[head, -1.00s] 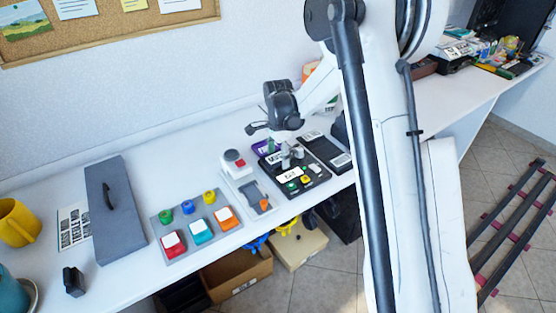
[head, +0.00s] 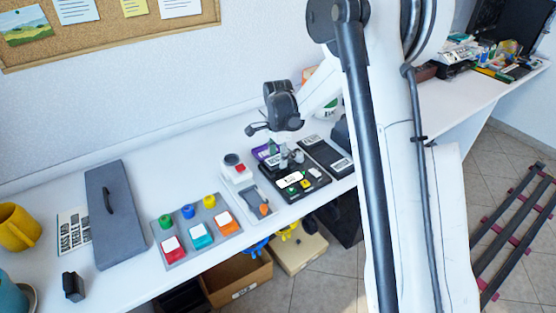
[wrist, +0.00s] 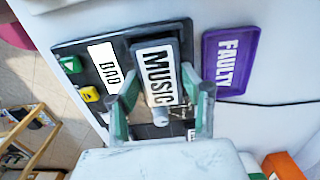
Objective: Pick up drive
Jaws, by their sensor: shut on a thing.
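A dark grey drive labelled MUSIC (wrist: 157,76) is between the two green-tipped fingers of my gripper (wrist: 160,88) in the wrist view. The fingers are shut on its sides. It is over a black device (wrist: 75,45) with a white label, a green button and a yellow button. I cannot tell whether the drive still touches the device. In the head view my gripper (head: 288,158) points down over the device (head: 312,185), and the drive is mostly hidden by the fingers.
In the head view, a dark tray (head: 326,156) lies right of the device. A grey stand with a red button (head: 240,168) and a grey button panel (head: 168,243) are to the left. A grey case (head: 118,235) and a yellow mug (head: 18,228) stand farther left. Open boxes sit below.

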